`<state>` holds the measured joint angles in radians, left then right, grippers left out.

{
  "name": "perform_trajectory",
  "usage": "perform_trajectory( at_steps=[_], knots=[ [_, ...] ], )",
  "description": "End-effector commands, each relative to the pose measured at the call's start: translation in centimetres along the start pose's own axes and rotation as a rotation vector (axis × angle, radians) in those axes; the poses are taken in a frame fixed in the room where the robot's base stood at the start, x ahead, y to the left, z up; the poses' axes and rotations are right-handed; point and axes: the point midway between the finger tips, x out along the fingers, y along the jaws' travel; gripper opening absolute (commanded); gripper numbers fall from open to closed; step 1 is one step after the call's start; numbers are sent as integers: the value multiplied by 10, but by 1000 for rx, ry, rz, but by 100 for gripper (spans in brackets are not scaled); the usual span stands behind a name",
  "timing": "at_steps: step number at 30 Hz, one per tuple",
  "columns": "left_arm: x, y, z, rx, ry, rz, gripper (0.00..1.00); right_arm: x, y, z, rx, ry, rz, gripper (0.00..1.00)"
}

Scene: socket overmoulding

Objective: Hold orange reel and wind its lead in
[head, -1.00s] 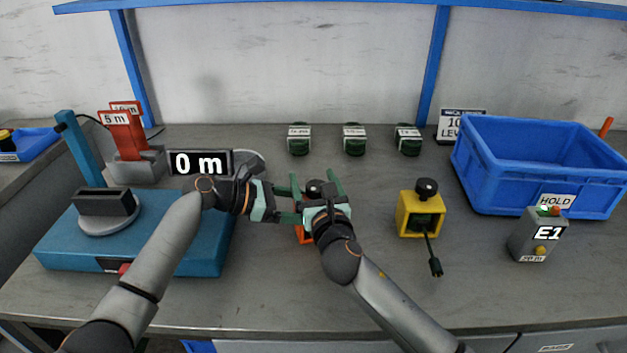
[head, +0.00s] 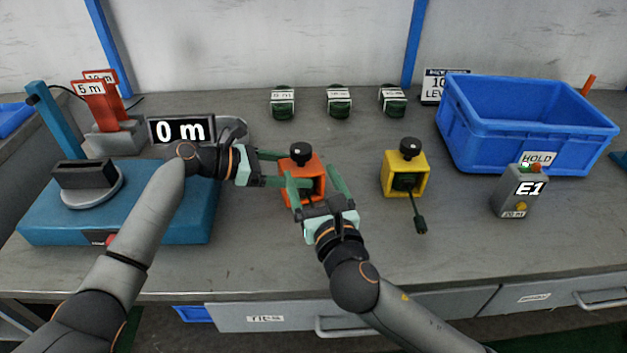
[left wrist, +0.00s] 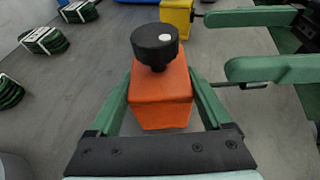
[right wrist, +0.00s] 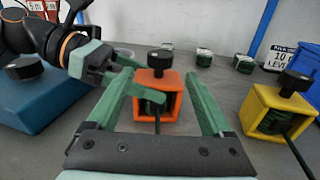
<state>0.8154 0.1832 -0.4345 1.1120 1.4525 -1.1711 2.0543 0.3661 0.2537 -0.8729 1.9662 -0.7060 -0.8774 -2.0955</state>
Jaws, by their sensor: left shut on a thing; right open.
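The orange reel (head: 315,163) stands on the bench with its black knob (head: 301,151) on top. My left gripper (head: 287,168) is shut on its body from the left; the left wrist view shows the orange block (left wrist: 160,100) between its fingers. My right gripper (head: 316,184) is open on the front side of the reel, fingers pointing at it. In the right wrist view the reel (right wrist: 170,82) shows a dark green coil (right wrist: 152,103) in its opening. A short dark lead (right wrist: 157,124) comes out toward my right gripper, between its spread fingers.
A yellow reel (head: 391,187) with its lead (head: 418,215) out stands to the right. Several green coils (head: 339,100) lie behind. A blue crate (head: 470,145) and an E1 box (head: 516,196) are at right. A blue machine (head: 150,215) and a 0 m display (head: 158,131) are at left.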

Motion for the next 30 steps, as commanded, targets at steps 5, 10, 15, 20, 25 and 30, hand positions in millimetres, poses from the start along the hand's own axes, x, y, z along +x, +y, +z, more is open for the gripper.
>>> perform_trajectory(
  at_steps=[5,10,15,20,25,30],
  knots=[
    [0,0,1,1,-3,1,20,-8,0,0,0,0,-1,84],
    [0,0,1,1,-3,1,20,-8,0,0,0,-1,-1,84],
    [0,0,1,1,-3,1,20,-7,0,2,-16,-10,-1,84],
    [0,0,2,1,-3,1,20,0,0,20,-179,-108,0,84],
    [0,0,1,1,-3,1,20,9,3,54,-561,-336,-6,84],
    [0,0,1,1,-3,1,20,12,10,81,-1005,-593,-18,84]
  ],
)
